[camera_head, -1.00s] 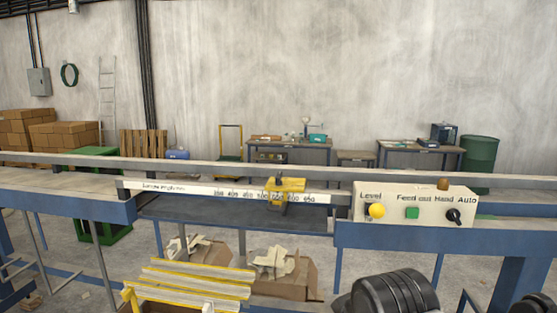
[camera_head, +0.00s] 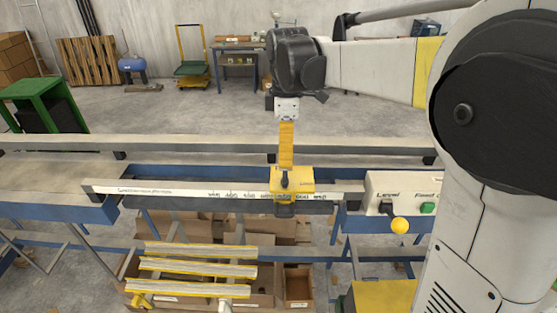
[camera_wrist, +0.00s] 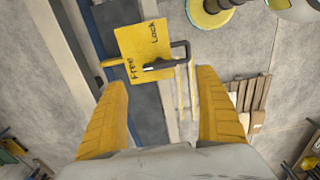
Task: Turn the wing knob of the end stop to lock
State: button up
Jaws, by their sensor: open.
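The yellow end stop (camera_head: 297,186) sits on the white scale rail (camera_head: 170,191), near its right end. In the wrist view its yellow plate (camera_wrist: 136,38) carries the words Free and Lock.
A control box (camera_head: 375,186) with a yellow ball lever (camera_head: 400,225) stands right of the end stop. A long grey rail (camera_head: 180,146) runs behind it. Yellow-edged bars (camera_head: 200,270) and cardboard boxes (camera_head: 299,288) lie in front and below.

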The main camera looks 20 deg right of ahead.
aim_at(285, 175)
notch_tip(285, 175, down, 9)
jog(key=shift+r, duration=0.15)
jog(key=shift+c, duration=0.2)
jog(key=c, duration=1.2)
